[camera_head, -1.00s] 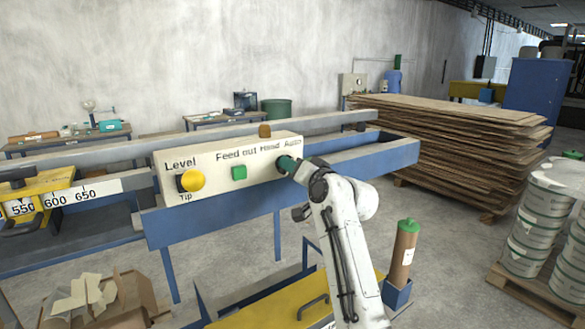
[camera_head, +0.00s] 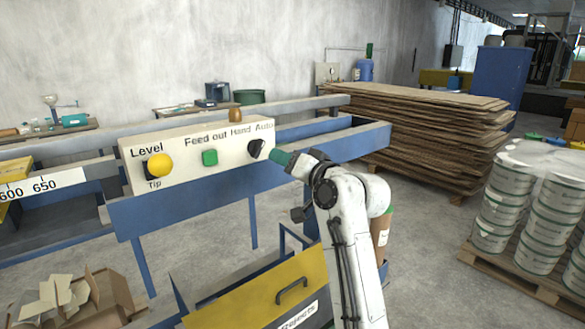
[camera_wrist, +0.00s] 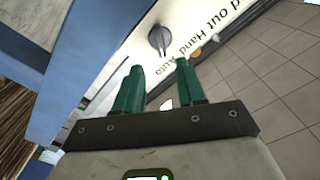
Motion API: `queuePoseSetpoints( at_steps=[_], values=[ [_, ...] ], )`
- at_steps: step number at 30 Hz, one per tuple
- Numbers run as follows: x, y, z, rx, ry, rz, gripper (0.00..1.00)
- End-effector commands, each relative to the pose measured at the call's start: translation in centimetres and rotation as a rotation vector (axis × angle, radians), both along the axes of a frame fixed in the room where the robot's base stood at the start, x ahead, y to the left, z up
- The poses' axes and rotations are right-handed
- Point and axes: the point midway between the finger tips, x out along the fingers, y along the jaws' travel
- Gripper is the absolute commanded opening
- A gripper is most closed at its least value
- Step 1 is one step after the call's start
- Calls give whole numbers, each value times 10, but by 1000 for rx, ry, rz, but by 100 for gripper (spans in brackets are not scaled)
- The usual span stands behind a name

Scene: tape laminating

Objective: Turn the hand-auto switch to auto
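The hand-auto switch (camera_head: 256,150) is a dark round knob on the cream control panel (camera_head: 182,170), below the words "Hand" and "Auto". It also shows in the wrist view (camera_wrist: 160,38), ahead of my fingertips; which label it points to I cannot tell. My gripper (camera_head: 279,157), with green fingers, is just right of the knob in the head view. In the wrist view my gripper (camera_wrist: 158,65) is open, with an empty gap between its fingers and the knob beyond them, apart from it.
The panel also bears a green button (camera_head: 210,157) and a yellow knob (camera_head: 160,165) marked Level and Tip. A blue beam (camera_head: 340,148) runs behind and right of the panel. A yellow-lidded box (camera_head: 262,290) stands below. A wood stack (camera_head: 420,125) is farther back.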

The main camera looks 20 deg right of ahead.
Motion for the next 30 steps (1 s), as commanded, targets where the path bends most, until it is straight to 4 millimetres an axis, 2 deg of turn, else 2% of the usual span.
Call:
queuePoseSetpoints(
  at_steps=[3,7,23,26,29,30],
  values=[
    [-13,-5,-1,0,0,-1,39],
    [-20,-7,0,0,0,-1,39],
    [-21,-7,0,0,0,0,39],
    [-27,-8,-20,-22,35,-3,39],
    [-41,-8,-64,-72,114,-7,39],
    [-50,-9,-88,-101,158,-8,39]
  ],
)
